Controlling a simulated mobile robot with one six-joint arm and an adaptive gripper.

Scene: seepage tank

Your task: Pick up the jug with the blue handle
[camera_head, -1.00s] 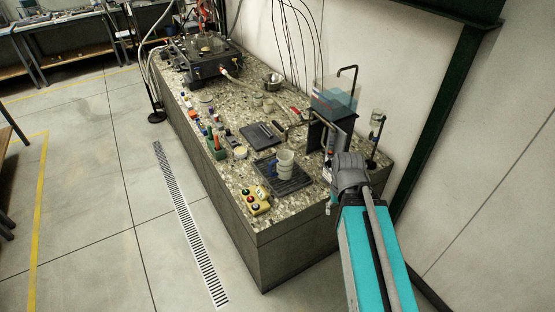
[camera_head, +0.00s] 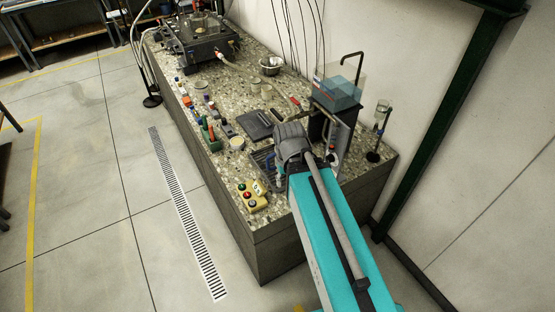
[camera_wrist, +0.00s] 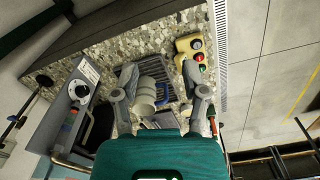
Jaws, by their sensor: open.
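The jug (camera_wrist: 147,91) is white and shows between my fingers in the wrist view. The jug is on or over a dark slatted tray (camera_wrist: 172,78). My gripper (camera_wrist: 153,84) is open, one finger on each side of the jug in the picture; contact cannot be told. In the head view my wrist and arm hide the jug almost wholly, with only a bit of blue showing beside the wrist.
A yellow button box (camera_head: 254,198) stands at the counter's near left edge. A dark flat plate (camera_head: 257,126) and small bottles lie farther back. A water tank (camera_head: 338,88) on a dark stand and a thin stand with a glass (camera_head: 380,128) are on the right.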

